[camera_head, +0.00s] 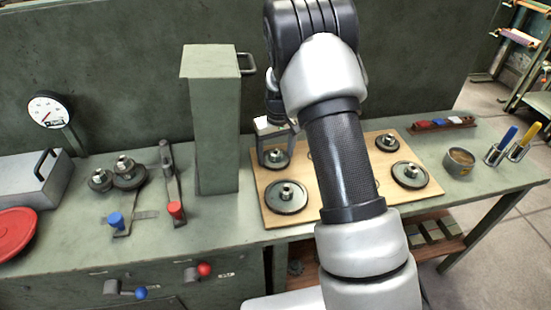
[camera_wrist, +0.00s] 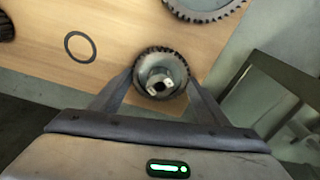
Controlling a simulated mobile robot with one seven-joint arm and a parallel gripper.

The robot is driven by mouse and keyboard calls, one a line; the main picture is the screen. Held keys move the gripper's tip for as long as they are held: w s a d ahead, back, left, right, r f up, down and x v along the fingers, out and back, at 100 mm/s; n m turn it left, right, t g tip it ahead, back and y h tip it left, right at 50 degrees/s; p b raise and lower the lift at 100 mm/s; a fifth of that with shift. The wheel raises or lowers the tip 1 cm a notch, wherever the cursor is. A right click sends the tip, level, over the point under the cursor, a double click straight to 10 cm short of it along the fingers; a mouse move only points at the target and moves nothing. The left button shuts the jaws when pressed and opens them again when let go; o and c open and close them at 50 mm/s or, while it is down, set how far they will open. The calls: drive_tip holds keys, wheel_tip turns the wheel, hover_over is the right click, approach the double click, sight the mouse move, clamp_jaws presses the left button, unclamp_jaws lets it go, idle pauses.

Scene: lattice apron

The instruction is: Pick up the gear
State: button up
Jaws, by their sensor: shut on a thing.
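The gear (camera_wrist: 161,74) is a small dark toothed disc with a metal hub, seen in the wrist view between my fingers. In the head view the gear (camera_head: 275,158) is at the back left of a wooden board (camera_head: 265,207). My gripper (camera_wrist: 160,88) is shut on it, with one finger at each side. In the head view my gripper (camera_head: 277,143) comes down over the gear from above, and my arm hides the middle of the board. I cannot tell whether the gear touches the board.
Larger gear (camera_head: 286,197) lies at the board's front left; gears (camera_head: 410,174) and (camera_head: 387,142) lie at its right. A tall green column (camera_head: 212,120) stands close left of my gripper. A round container (camera_head: 459,161) and a red tray (camera_head: 443,124) are at right.

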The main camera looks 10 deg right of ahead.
drive_tip(key=shift+w+r, duration=0.1)
drive_tip(key=shift+r, duration=0.05)
wheel_tip(320, 180, up, 10)
drive_tip(key=p, duration=0.1)
idle(0.7)
